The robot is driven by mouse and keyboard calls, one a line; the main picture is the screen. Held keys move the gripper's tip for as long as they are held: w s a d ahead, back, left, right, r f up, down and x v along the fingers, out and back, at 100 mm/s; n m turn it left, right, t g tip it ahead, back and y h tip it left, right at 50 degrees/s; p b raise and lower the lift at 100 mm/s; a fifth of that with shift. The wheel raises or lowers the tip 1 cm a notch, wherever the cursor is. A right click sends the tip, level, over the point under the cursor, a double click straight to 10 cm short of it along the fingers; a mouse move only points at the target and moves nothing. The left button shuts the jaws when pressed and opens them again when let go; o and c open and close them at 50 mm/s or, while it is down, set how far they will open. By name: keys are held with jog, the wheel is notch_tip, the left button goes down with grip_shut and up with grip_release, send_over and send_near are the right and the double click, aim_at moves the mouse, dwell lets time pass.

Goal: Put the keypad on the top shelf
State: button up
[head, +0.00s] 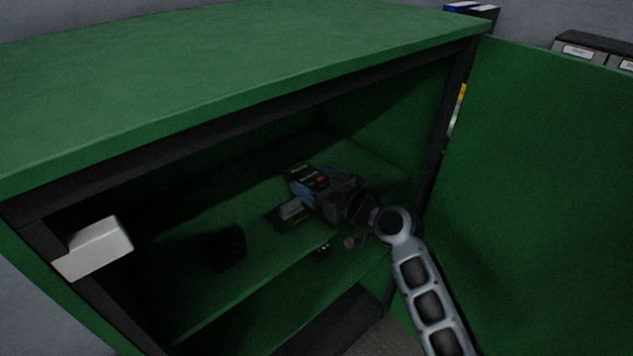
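My arm reaches from the lower right into the open green cabinet. My gripper (308,190) is over the upper visible shelf (260,265), seen from behind and in shadow. A small dark and blue box-like thing with pale markings and a red spot (310,177) is at the gripper's front end. It may be the keypad, but I cannot tell it clearly from the gripper. Just below left, a light grey block on a dark flat piece (290,209) is on or just above the shelf. The fingers are hidden, so their opening does not show.
A dark object (226,246) sits on the shelf to the left. Small dark items (321,252) are near the shelf's front edge. The cabinet top (220,70) overhangs. The open door (545,190) stands close right of my arm. A white block (95,248) is on the left post.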

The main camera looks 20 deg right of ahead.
jog(key=shift+a+f, duration=0.1)
jog(key=shift+r+p, duration=0.25)
jog(key=shift+p, duration=0.2)
jog(key=v, duration=1.2)
jog(key=s+a+f+m+g+h, duration=0.15)
jog(key=s+f, duration=0.25)
jog(key=s, duration=0.7)
jog(key=s+f+m+h, duration=0.2)
jog(key=s+f+h, duration=0.1)
jog(key=s, duration=0.7)
jog(key=a+r+v, duration=0.1)
jog(key=v, duration=0.9)
jog(key=w+a+r+v, duration=0.1)
jog(key=r+v, duration=0.1)
jog(key=v, duration=0.8)
jog(key=shift+a+t, duration=0.35)
